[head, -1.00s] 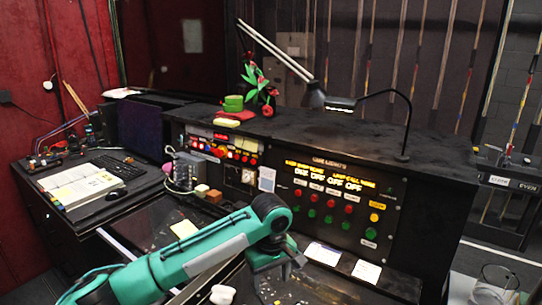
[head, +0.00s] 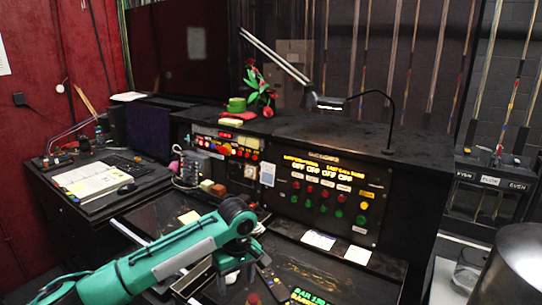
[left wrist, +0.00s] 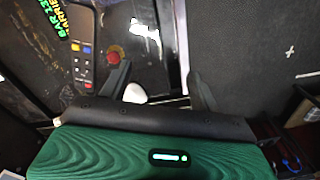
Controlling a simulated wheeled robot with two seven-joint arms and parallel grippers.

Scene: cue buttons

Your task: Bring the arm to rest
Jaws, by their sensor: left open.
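My left arm (head: 170,255) comes in from the lower left, teal with a dark gripper. My left gripper (head: 244,272) is open and points down over the dark desk front, left of and below the cue panel (head: 272,205). Its two dark fingers stand apart in the left wrist view (left wrist: 160,78), with no object held between them. The cue panel has rows of red and green buttons and lit yellow lettering. The gripper is apart from these buttons. My right gripper is not in view.
A desk lamp (head: 328,102) stands on the console top. An open book (head: 88,180) and keyboard lie at left. White cards (head: 318,240) lie below the panel. A grey cylinder (head: 512,265) stands at front right. The left wrist view shows a red knob (left wrist: 115,55) and a white object (left wrist: 135,93).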

